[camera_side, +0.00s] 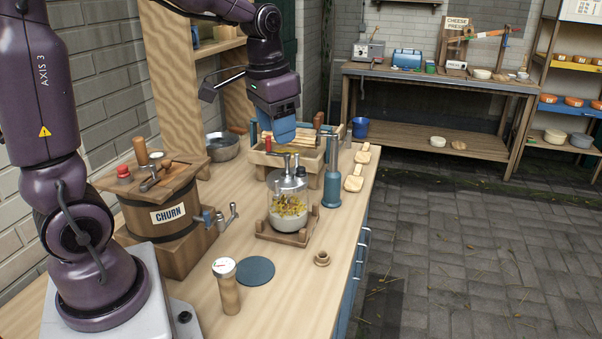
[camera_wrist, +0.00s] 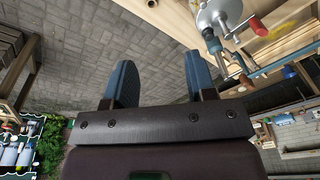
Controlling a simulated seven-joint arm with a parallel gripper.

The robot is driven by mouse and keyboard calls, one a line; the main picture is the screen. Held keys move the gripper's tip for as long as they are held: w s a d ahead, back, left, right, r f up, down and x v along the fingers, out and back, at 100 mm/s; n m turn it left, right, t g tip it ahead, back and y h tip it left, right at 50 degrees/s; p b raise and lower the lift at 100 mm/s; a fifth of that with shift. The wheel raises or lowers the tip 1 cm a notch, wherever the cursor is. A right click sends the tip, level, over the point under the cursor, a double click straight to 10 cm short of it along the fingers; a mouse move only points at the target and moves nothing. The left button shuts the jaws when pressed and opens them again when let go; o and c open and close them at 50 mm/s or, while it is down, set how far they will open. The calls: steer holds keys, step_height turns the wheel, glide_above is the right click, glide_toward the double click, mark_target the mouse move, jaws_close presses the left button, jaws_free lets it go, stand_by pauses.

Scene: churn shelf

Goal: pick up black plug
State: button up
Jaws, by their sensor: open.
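My gripper (camera_side: 279,138) hangs above the glass jar (camera_side: 289,207) and the wooden crate behind it. In the wrist view its two blue fingers (camera_wrist: 160,78) stand wide apart with nothing between them. I cannot pick out the black plug for certain. A small dark knob (camera_side: 301,172) sits on the jar's grey lid. A small brown ring-shaped piece (camera_side: 322,258) lies on the bench right of the jar, apart from the gripper; its centre is too small to make out.
The jar stands on a wooden base. A wooden crate (camera_side: 257,158) stands behind. A white-topped wooden cylinder (camera_side: 228,290) and dark disc (camera_side: 255,271) are in front. The front right bench is mostly clear.

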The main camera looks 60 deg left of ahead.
mark_target(301, 167)
steer(key=w+a+f+m+g, duration=0.2)
steer(key=w+a+f+m, duration=0.1)
steer(key=w+a+m, duration=0.65)
steer(key=shift+n, duration=0.75)
steer(key=f, duration=0.8)
steer(key=a+f, duration=0.1)
steer(key=f, duration=0.3)
steer(key=shift+w+f, duration=0.2)
steer(key=shift+w, duration=0.15)
steer(key=shift+c, duration=0.5)
jaws_close()
